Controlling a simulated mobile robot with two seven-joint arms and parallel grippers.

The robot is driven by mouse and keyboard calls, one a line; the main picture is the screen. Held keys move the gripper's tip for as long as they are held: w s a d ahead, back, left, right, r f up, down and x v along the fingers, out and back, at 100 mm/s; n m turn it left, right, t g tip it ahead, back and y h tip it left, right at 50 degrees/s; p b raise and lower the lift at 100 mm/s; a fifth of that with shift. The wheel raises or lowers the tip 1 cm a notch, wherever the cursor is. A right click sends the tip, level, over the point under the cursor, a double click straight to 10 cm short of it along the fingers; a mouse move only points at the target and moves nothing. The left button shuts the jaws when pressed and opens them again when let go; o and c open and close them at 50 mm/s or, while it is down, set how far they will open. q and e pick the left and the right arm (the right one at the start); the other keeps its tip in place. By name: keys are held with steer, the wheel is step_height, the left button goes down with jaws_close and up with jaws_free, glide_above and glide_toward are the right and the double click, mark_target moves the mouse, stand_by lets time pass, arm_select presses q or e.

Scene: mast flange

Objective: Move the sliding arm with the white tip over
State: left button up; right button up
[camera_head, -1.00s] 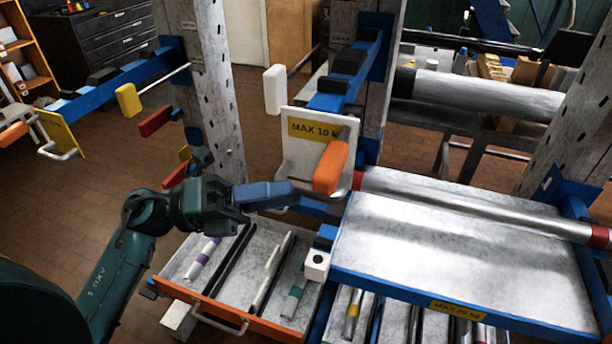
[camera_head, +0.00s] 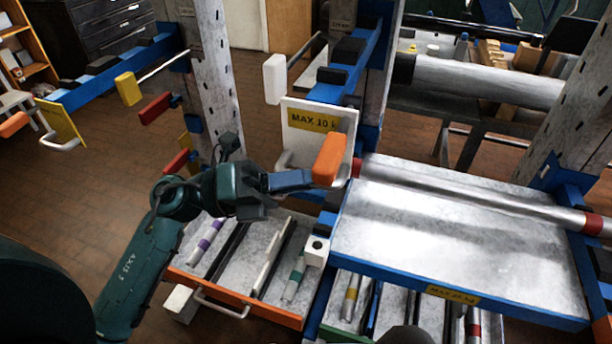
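A sliding blue arm (camera_head: 340,78) in the middle carries a white tip (camera_head: 274,79) on a rod at its left. At its near end is a white plate (camera_head: 312,120) marked MAX 10, with an orange block (camera_head: 330,160) in front of the plate. My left gripper (camera_head: 308,180) comes in from the left, its fingers pointing right at the lower left side of the orange block. They look very close to it; whether they touch is unclear. The fingers overlap in this view, so their opening is hidden.
A perforated post (camera_head: 220,90) stands behind my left arm. Another blue arm with a yellow tip (camera_head: 128,89) is at left. Below are an open orange-fronted drawer (camera_head: 285,317) and a white cube (camera_head: 316,252). A metal tray (camera_head: 450,250) extends right.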

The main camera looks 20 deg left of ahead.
arm_select(q)
jaws_close()
arm_select(e)
steer(key=shift+a, duration=0.1)
steer(key=shift+s, duration=0.15)
